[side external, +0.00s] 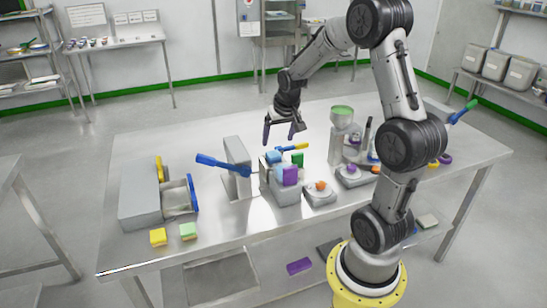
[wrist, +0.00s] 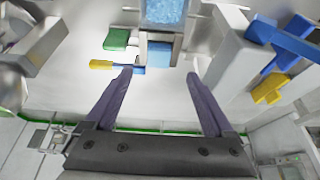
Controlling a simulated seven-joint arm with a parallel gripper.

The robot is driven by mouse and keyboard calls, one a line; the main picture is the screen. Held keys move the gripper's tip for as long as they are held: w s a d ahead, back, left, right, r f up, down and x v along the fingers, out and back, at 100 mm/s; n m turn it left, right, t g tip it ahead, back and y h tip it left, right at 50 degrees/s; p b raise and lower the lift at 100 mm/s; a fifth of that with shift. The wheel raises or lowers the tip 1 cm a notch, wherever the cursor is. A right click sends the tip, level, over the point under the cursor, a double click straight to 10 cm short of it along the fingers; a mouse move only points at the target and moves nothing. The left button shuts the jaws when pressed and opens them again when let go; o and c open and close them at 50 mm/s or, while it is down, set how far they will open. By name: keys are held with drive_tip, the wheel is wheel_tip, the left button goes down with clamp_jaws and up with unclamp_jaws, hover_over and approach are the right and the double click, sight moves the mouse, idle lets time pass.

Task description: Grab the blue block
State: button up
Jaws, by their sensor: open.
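The blue block (wrist: 158,53) is light blue and sits just ahead of the space between my fingertips in the wrist view, beside a grey holder. In the side view a light blue piece (side external: 273,157) shows at the top of the grey box, just below my gripper; it appears to be the same block. My gripper (side external: 281,133) points down above that spot. In the wrist view my gripper (wrist: 160,74) has its two fingers wide apart with nothing between them.
A green block (wrist: 117,39) and a yellow-and-blue tool (wrist: 117,65) lie close to the left finger. A blue-handled lever (side external: 222,165) and a grey drawer unit (side external: 140,195) stand left.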

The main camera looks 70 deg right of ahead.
sight(273, 153)
drive_tip(key=x, duration=0.8)
drive_tip(key=shift+w+d+f, duration=0.15)
drive_tip(key=shift+w+d, duration=0.1)
drive_tip(key=shift+d, duration=0.15)
clamp_jaws()
